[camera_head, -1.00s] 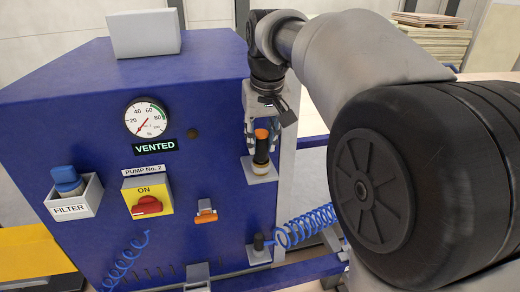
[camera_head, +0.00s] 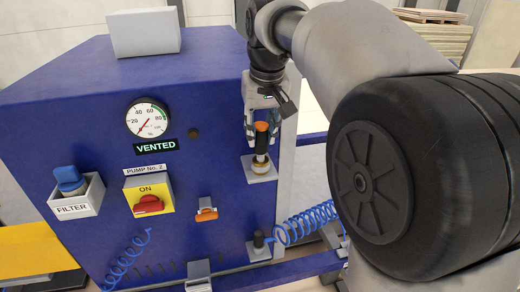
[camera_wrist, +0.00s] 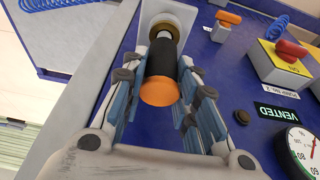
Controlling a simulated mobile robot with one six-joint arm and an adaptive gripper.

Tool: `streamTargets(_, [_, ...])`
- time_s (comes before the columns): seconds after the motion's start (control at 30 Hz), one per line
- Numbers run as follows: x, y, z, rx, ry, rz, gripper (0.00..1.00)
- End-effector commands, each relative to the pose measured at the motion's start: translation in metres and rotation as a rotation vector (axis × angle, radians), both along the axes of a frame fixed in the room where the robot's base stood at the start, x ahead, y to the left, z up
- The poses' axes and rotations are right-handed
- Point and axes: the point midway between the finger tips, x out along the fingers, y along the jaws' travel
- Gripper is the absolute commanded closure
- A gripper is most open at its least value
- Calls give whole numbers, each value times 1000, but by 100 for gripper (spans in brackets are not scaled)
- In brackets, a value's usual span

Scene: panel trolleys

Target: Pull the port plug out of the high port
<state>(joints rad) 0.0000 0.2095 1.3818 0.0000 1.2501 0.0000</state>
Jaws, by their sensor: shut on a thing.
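The port plug (camera_head: 261,141) has a black body and an orange end. It stands upright above the high port (camera_head: 260,166), a brass-coloured collar on a pale plate on the blue panel. My gripper (camera_head: 262,134) comes from above, with its fingers on both sides of the plug, shut on it. In the wrist view the plug (camera_wrist: 162,65) lies between the blue-padded fingers, orange end towards me. A light metal stem shows between the black body and the port's ring (camera_wrist: 172,19). I cannot tell whether its tip is still inside the port.
A gauge (camera_head: 147,117) and a "VENTED" display (camera_head: 155,146) are left of the gripper. Below are a red switch on a yellow box (camera_head: 148,200), an orange lever (camera_head: 207,211), and a lower fitting (camera_head: 259,241) beside a blue coiled hose (camera_head: 305,223).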

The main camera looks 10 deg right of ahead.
Motion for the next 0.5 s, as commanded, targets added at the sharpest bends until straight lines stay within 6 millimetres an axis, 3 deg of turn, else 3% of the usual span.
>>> streamTargets(0.5, [0,0,27,0,-1,0,100])
